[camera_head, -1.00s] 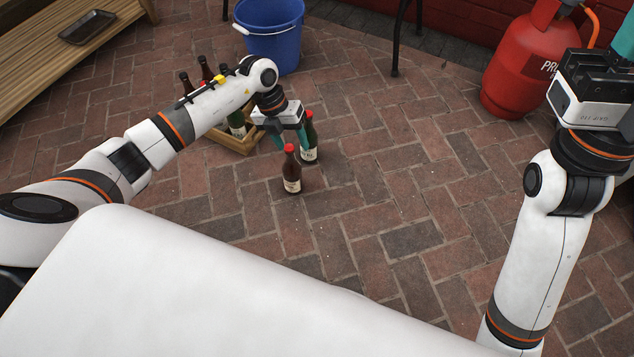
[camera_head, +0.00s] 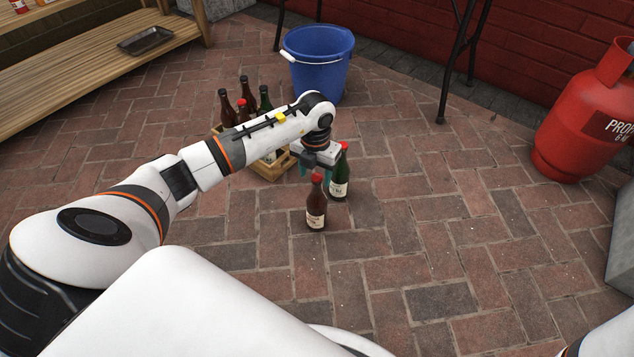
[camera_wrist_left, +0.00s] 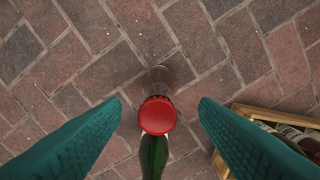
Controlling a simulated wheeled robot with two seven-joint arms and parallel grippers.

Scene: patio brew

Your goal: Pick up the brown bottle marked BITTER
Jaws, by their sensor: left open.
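A brown bottle (camera_head: 316,213) with a red cap and a pale label stands upright on the bricks in the head view. Its label is too small to read. A green bottle (camera_head: 340,184) stands just behind it to the right. My left gripper (camera_head: 315,171) is open, pointing down right by the tops of these two bottles. In the left wrist view a red cap (camera_wrist_left: 157,115) lies between the two spread teal fingers, apart from both. Dark glass shows above the cap and green glass below it. My right gripper is out of view.
A wooden crate (camera_head: 270,172) holding several bottles stands behind my left forearm and also shows in the wrist view (camera_wrist_left: 262,92). A blue bucket (camera_head: 318,68) is behind it. A red propane cylinder (camera_head: 578,135) stands at right. The brick floor right of the bottles is clear.

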